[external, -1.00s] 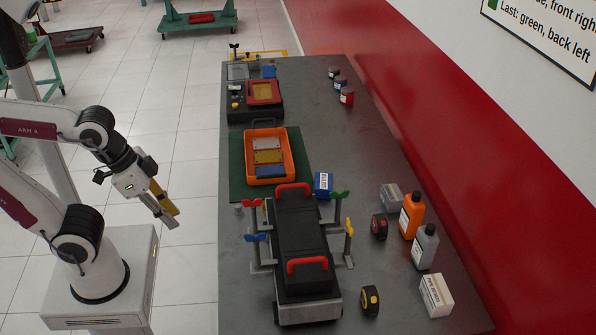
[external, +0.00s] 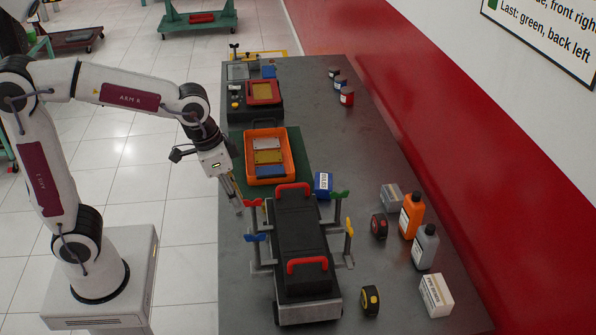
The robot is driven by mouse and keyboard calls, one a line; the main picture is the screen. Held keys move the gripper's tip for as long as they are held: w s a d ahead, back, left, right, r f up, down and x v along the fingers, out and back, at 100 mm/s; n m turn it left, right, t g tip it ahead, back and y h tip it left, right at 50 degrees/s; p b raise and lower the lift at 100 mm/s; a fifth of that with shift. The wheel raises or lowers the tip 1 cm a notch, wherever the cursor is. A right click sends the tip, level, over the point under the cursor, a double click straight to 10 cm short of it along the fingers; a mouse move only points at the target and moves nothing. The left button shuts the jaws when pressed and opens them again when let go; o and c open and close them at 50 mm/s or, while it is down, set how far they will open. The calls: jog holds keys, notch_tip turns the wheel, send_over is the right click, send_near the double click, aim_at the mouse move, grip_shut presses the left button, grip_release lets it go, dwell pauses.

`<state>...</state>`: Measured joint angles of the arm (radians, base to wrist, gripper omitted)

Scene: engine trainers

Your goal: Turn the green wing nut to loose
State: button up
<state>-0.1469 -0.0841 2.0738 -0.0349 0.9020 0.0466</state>
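The green wing nut (external: 340,194) sits on top of an upright post at the far right corner of the black engine trainer (external: 297,235). A red wing nut (external: 253,202) is at the far left corner, a blue one (external: 255,237) at the near left, and a yellow one (external: 350,229) at the near right. My gripper (external: 238,208) points down at the table's left edge, left of the red wing nut and across the trainer from the green one. It looks empty. Its fingers are too small and overlapped to tell whether they are open.
The trainer has two red handles (external: 307,264). Behind it, an orange tray (external: 249,172) lies on a green mat. A wall sign is partly cut off.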

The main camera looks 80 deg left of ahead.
jog(key=w+a+t, duration=0.1)
jog(key=w+a, duration=0.2)
jog(key=w, duration=0.7)
jog(key=w+a+r+m, duration=0.1)
jog(key=w+a, duration=0.2)
jog(key=w, duration=0.8)
jog(key=shift+w+r+t, duration=0.15)
jog(key=shift+w+t, duration=0.15)
jog(key=shift+t, duration=0.1)
jog(key=shift+a, duration=0.1)
jog(key=shift+x, duration=3.95)
jog(key=shift+s, duration=0.1)
grip_shut()
